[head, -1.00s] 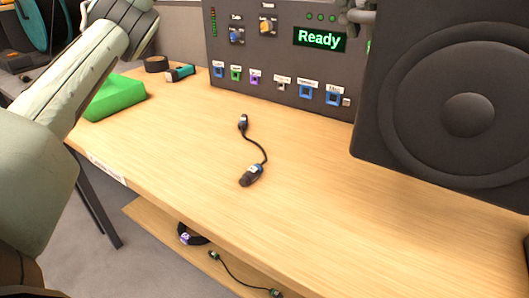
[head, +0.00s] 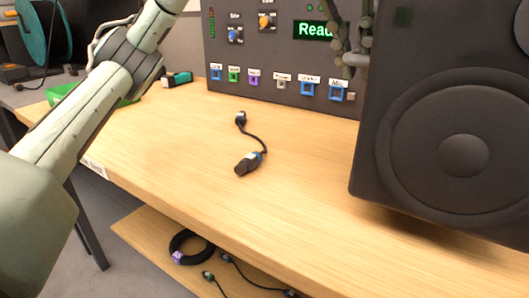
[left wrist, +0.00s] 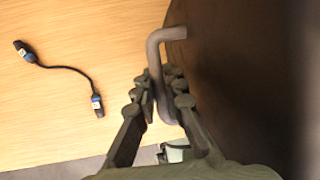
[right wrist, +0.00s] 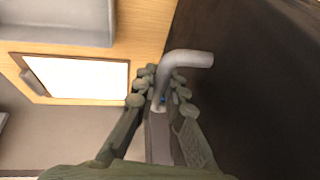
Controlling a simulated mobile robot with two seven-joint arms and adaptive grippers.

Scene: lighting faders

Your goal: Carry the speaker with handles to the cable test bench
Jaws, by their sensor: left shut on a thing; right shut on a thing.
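The speaker (head: 375,150) is a dark box with a large round cone, upright over the right part of the wooden bench top (head: 300,170). A shadow shows under its lower edge; I cannot tell whether it touches the wood. My left gripper (head: 352,48) is shut on a grey bent handle at the speaker's left side; the left wrist view shows this handle (left wrist: 155,55) between the fingertips (left wrist: 158,88). In the right wrist view, my right gripper (right wrist: 158,82) is shut on the other grey handle (right wrist: 188,60). The right gripper is not in the head view.
A dark panel (head: 275,65) with a green display and coloured sockets stands at the bench's back. A short black cable (head: 250,145) lies left of the speaker. A green box (head: 65,95) is partly behind my left arm. Cables (head: 190,247) lie on the lower shelf.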

